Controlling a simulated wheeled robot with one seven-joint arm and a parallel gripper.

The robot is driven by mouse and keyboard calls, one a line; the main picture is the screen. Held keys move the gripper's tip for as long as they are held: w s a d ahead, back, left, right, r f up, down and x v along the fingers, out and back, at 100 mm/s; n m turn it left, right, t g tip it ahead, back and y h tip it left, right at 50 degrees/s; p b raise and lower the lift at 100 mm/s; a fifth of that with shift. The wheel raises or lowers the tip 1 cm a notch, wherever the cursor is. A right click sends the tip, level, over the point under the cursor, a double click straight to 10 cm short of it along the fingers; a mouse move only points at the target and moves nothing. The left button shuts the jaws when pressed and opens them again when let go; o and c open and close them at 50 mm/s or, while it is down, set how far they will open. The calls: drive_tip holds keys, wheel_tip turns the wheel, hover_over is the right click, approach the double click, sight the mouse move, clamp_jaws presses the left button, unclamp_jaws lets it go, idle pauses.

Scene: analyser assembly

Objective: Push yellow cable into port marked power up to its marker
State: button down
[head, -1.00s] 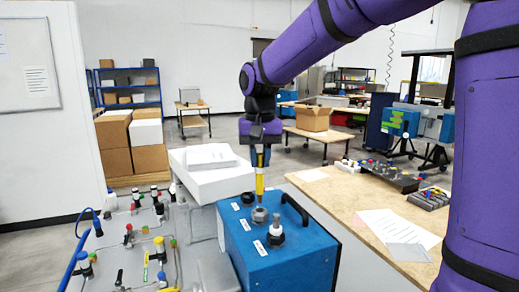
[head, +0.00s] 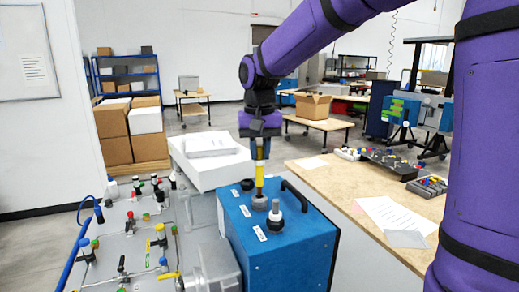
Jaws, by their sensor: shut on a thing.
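The blue analyser box (head: 290,252) stands at the centre with a row of fittings on its top. The yellow cable (head: 260,172) is upright, its lower end at the grey middle port (head: 260,201). My gripper (head: 260,144) is shut on the cable's upper part, directly above that port. How deep the cable sits, and its marker, cannot be made out. White labels lie beside the fittings, including one by the middle port (head: 245,211); their print is too small to read, so I cannot tell which says power.
A nearer fitting with a pale stem (head: 275,216) and a black handle (head: 294,194) rise close to the cable. A panel of valves and tubing (head: 140,240) is at left. A wooden bench (head: 345,200) with papers is at right.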

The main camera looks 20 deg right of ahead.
sight(260, 185)
drive_tip(key=shift+f, duration=4.15)
drive_tip(key=c, duration=0.9)
unclamp_jaws()
drive_tip(key=shift+c, duration=0.2)
drive_tip(key=shift+r, duration=3.55)
